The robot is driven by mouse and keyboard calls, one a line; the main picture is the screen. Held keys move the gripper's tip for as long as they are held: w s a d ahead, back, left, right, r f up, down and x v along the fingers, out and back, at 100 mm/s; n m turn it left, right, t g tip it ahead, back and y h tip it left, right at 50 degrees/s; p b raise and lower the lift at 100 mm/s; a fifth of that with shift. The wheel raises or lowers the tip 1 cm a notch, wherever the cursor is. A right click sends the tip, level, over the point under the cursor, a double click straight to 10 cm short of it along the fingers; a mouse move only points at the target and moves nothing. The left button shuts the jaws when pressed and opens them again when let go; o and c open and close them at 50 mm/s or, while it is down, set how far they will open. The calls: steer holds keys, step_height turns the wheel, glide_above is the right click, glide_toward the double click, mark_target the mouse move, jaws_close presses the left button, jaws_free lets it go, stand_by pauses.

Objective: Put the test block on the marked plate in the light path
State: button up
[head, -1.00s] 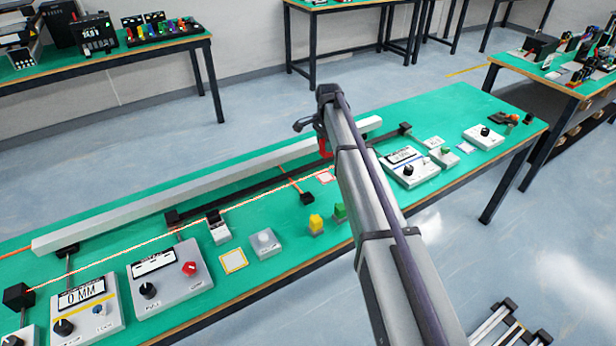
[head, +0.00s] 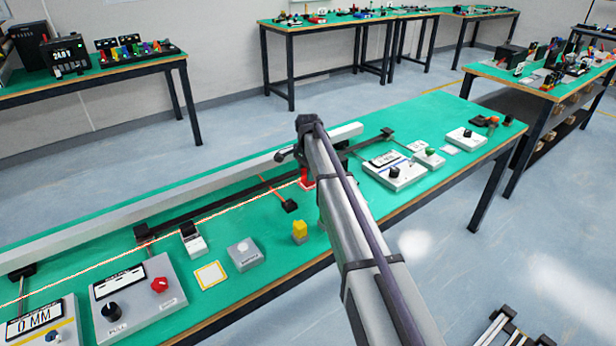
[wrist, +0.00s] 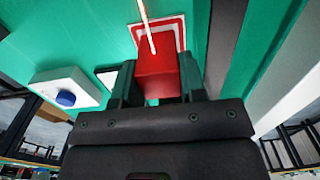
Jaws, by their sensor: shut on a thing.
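The red test block (wrist: 158,75) is between the two fingers of my gripper (wrist: 160,84) in the wrist view. My gripper is shut on it. A bright light line ends on the block. The marked plate, with a red and white border (wrist: 177,27), shows just behind the block in the wrist view. In the head view the red block (head: 306,178) is low over the plate, and my arm hides part of both. I cannot tell whether the block touches the plate.
A long pale rail (head: 150,213) runs along the back. Control boxes (head: 394,170) stand to the right of my arm.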

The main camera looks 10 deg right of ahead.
steer(key=shift+f+b, duration=0.25)
steer(key=shift+b, duration=0.05)
steer(key=o, duration=0.9)
steer(key=shift+r, duration=0.1)
steer(key=shift+o, duration=0.2)
step_height(320, 180, up, 13)
steer(key=p, duration=1.3)
steer(key=s+n, duration=1.3)
steer(key=s, duration=2.5)
steer(key=shift+s+r, duration=0.15)
steer(key=shift+s, duration=0.2)
